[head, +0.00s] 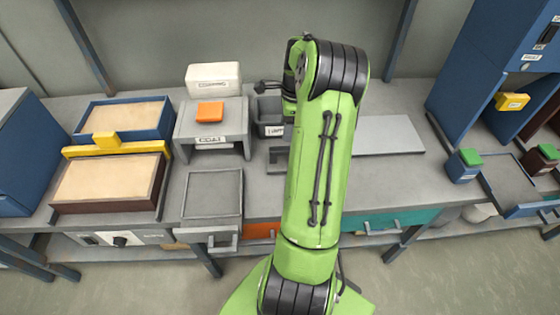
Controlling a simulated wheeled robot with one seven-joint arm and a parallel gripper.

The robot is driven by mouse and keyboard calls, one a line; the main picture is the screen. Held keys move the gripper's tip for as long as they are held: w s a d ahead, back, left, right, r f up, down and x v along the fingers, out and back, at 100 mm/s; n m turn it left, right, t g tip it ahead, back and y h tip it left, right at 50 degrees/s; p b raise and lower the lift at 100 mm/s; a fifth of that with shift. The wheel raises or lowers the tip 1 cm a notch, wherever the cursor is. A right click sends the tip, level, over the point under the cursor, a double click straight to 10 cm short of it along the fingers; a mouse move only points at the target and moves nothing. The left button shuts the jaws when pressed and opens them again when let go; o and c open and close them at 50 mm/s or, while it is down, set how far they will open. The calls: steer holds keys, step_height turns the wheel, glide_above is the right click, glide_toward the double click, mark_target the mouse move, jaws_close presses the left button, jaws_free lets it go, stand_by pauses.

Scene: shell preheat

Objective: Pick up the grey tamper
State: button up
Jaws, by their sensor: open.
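I cannot make out the grey tamper in the head view; my arm covers part of the bench. A dark part of my gripper (268,87) shows at the left of my green wrist, above a dark grey bin (270,116) with a white label. The rest of the gripper is hidden behind my arm. I see nothing held in the part that shows. The gripper is open. A small dark grey holder (278,161) stands in front of the bin, its right side covered by my arm.
A grey stand (183,128) carries an orange block (210,112); a white box (213,79) is behind it. Blue (163,135) and brown (58,207) sand trays are at left. A flat grey plate (405,136) lies right of my arm. A blue cabinet (478,70) stands at right.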

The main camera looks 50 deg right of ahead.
mark_target(283, 148)
steer(key=f+b, duration=0.1)
steer(key=f, duration=0.6)
steer(key=w+f+b, duration=0.1)
steer(key=f, duration=0.2)
steer(key=shift+a+f+b, duration=0.35)
steer(key=shift+f, duration=0.05)
steer(key=shift+r, duration=0.1)
steer(key=shift+c, duration=0.2)
jaws_close()
